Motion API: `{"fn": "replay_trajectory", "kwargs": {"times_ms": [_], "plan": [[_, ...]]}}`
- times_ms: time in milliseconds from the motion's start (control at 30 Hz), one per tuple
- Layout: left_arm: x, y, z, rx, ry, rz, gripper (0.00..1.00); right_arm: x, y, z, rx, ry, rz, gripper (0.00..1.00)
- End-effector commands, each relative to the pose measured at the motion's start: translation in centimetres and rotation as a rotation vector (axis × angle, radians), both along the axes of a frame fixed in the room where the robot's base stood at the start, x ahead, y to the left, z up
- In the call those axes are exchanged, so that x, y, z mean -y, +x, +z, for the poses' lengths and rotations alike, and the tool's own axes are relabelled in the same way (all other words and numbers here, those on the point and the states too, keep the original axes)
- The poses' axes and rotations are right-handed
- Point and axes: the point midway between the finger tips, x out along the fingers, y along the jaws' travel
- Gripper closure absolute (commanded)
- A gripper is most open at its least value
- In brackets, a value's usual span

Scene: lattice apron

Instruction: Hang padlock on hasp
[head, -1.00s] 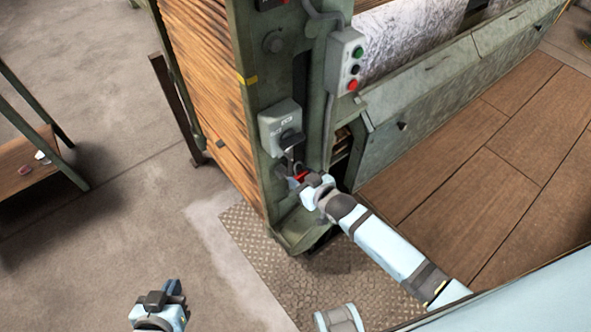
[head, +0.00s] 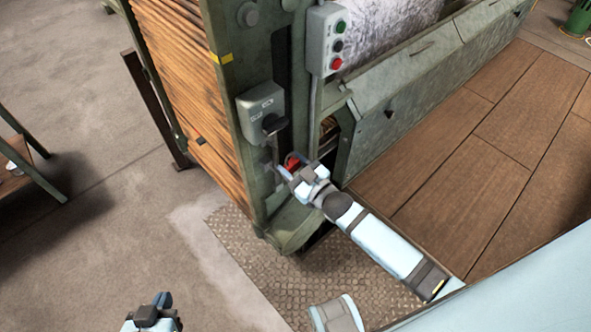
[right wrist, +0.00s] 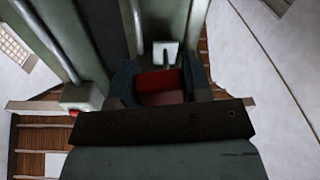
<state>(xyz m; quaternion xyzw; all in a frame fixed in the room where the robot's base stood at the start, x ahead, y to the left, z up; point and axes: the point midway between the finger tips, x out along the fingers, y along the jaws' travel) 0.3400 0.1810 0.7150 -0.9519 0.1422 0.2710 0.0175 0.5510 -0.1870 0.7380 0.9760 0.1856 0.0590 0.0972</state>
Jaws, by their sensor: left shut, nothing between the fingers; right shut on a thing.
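A red padlock (head: 293,162) is held in my right gripper (head: 287,170), close in front of the green machine post and below the grey switch box (head: 258,104). In the right wrist view the red padlock body (right wrist: 161,82) sits between the two dark fingers, and its thin shackle stands beyond it in front of a small pale grey block (right wrist: 158,51). I cannot clearly tell the hasp apart, nor whether the shackle touches anything. The switch box has a black handle (head: 275,124). My left gripper (head: 158,303) is shut and empty at the bottom left, over the floor.
A grey button box (head: 328,42) is mounted higher on the right. A checkered floor plate (head: 255,275) lies below. Open concrete floor is on the left, with a bench (head: 20,185) at the edge.

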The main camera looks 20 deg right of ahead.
Motion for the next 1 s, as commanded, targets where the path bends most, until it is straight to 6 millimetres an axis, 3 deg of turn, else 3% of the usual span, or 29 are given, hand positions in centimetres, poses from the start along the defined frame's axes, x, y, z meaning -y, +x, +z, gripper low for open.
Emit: {"fn": "replay_trajectory", "kwargs": {"times_ms": [1000], "plan": [[0.8,0.3,-0.3,0.043,-0.044,-0.009,1.00,-2.0,5.5,-0.9,0.001,0.001,0.000,1.00]]}}
